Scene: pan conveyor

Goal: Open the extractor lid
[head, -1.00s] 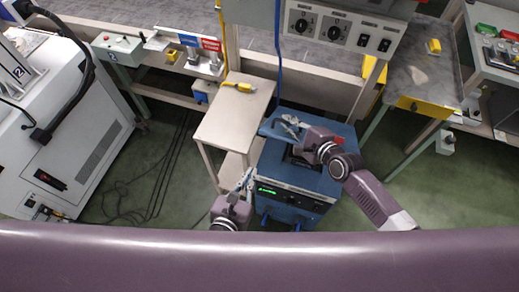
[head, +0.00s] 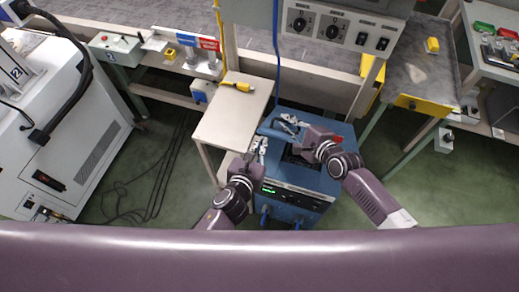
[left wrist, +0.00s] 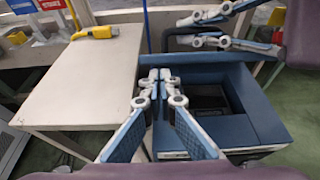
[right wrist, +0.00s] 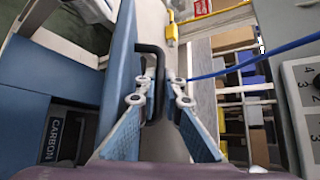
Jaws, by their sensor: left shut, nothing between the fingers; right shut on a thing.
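The extractor is a blue box (head: 310,183) with a green display; it also shows in the left wrist view (left wrist: 255,110). Its top is open around a dark recess, and a CARBON label (right wrist: 54,138) shows inside in the right wrist view. The blue lid (right wrist: 119,60) stands raised at the recess. My right gripper (head: 288,124) is shut on the lid's black handle (right wrist: 150,52). My left gripper (head: 259,145) is shut and empty, by the extractor's left edge; its closed fingertips show in the left wrist view (left wrist: 159,75).
A beige side table (head: 232,118) with a yellow tool (head: 238,86) stands left of the extractor. A control panel (head: 345,28) hangs above and behind it. A blue cable (right wrist: 255,60) runs near my right gripper.

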